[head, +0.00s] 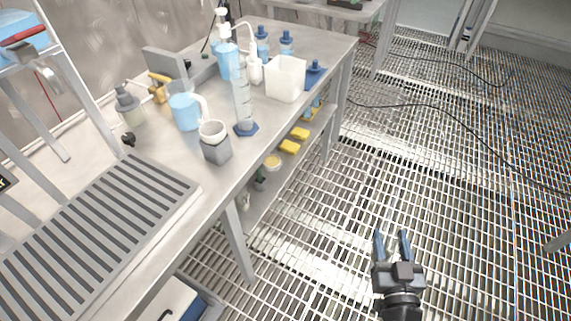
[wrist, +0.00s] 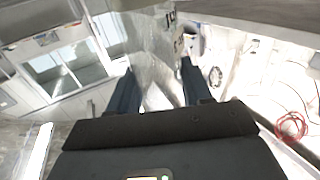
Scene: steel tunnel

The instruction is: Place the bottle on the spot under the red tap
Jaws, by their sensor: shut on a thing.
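My gripper (head: 392,238) is at the lower right of the head view, over the grating floor and well to the right of the bench. In the wrist view my gripper (wrist: 158,82) has its two blue fingers on either side of a clear, see-through bottle (wrist: 154,48) with dark markings. The bottle is held between the fingers; it can hardly be made out in the head view. A red part (head: 24,36) shows by a blue container on a raised stand at the top left; I cannot tell whether it is the red tap. The spot under it cannot be made out.
The steel bench (head: 185,170) carries a slatted drain tray (head: 95,225), a blue-filled jug (head: 186,108), a grey-white cup (head: 214,142), a measuring cylinder (head: 243,105) and a white square container (head: 285,78). Black cables lie on the grating floor (head: 430,170), otherwise clear around my gripper.

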